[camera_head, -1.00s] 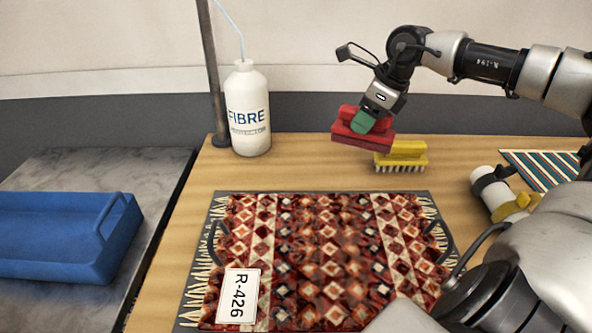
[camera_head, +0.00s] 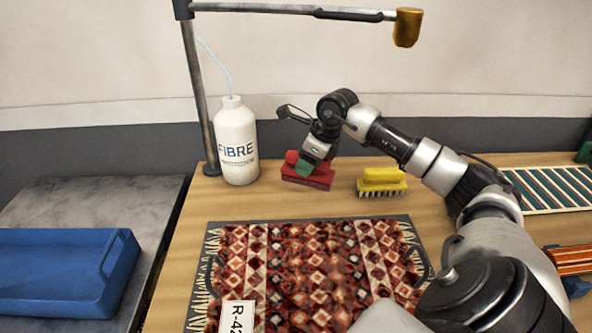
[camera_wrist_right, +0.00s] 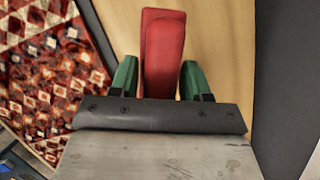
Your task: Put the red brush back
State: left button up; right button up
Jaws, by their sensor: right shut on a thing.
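The red brush (camera_head: 318,181) is at the back of the wooden table, between the white FIBRE bottle and the yellow brush. My right gripper (camera_head: 306,168), with green fingertips, is shut on its upper part from above. The brush's underside is at or just above the table top; I cannot tell whether it touches. In the right wrist view the red brush (camera_wrist_right: 164,50) sits between the two green fingers of the right gripper (camera_wrist_right: 160,80). My left gripper is not in view.
The white FIBRE bottle (camera_head: 237,142) stands left of the brush, near a lamp post (camera_head: 197,90). The yellow brush (camera_head: 382,181) stands to the right. A patterned rug (camera_head: 310,265) lies in front. A blue tray (camera_head: 60,275) is at the left. A striped piece (camera_head: 550,190) lies right.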

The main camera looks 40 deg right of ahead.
aim_at(296, 175)
jog(key=w+f, duration=0.1)
jog(key=w+a, duration=0.1)
jog(key=w, duration=0.1)
jog(key=shift+a+f, duration=0.15)
jog(key=shift+f, duration=0.25)
jog(key=shift+s+f+p, duration=0.1)
jog(key=shift+f+p, duration=0.45)
jog(key=shift+f, duration=1.45)
jog(key=shift+f, duration=0.1)
jog(key=o, duration=1)
jog(key=shift+r, duration=0.25)
jog(key=b+v, duration=0.1)
jog(key=v, duration=1)
jog(key=shift+s+r, duration=0.25)
jog(key=shift+r, duration=0.05)
